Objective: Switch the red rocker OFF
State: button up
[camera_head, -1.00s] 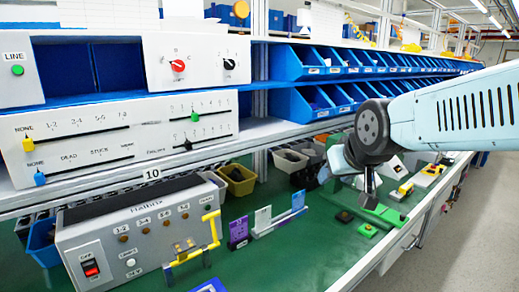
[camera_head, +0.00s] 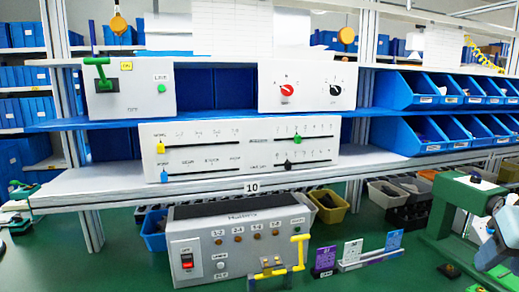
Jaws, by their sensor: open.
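The red rocker (camera_head: 187,262) sits in a white plate at the left end of the front of a grey control box (camera_head: 240,240). An OFF label is above it; which side is pressed in is too small to tell. The box stands on the green bench under the lower shelf.
A yellow handle (camera_head: 299,252) stands in front of the box's right end. Purple and grey holders (camera_head: 325,260) are to its right. A green machine (camera_head: 450,215) fills the right side. Slider panel (camera_head: 240,150) is above.

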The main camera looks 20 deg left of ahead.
aim_at(187, 261)
jog(key=u, duration=0.9)
jog(key=k, duration=0.3)
jog(key=u, duration=0.35)
jog(key=i, duration=0.5)
jog(key=z, duration=0.1)
